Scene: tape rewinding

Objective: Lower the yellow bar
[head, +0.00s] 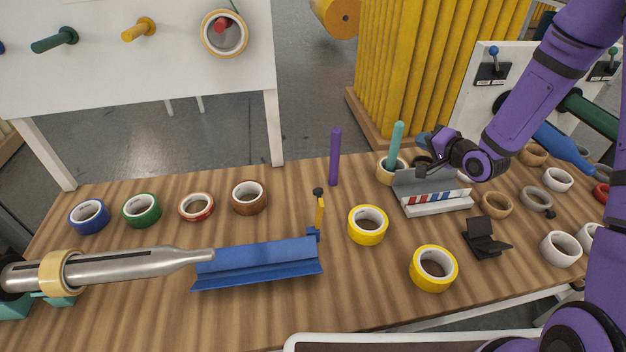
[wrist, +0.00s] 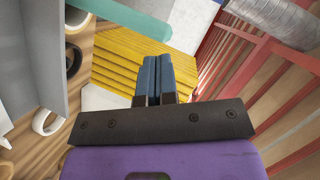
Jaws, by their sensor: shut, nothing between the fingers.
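The yellow bar (head: 320,212) is a short, upright bar with a black knob on top. It stands at the right end of the blue trough (head: 258,266) on the wooden table. My gripper (head: 424,138) is well to the right of the bar and farther back, above the grey striped holder (head: 432,190), apart from the bar. In the wrist view, my blue fingers (wrist: 153,72) are together and empty. The yellow bar cannot be made out in the wrist view.
A metal spindle (head: 130,265) points at the trough from the left. Yellow tape rolls (head: 368,238) sit right of the bar. A purple post (head: 335,158) and a teal post (head: 396,140) stand behind. Stacked yellow tubes (wrist: 130,55) lie beyond my fingers.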

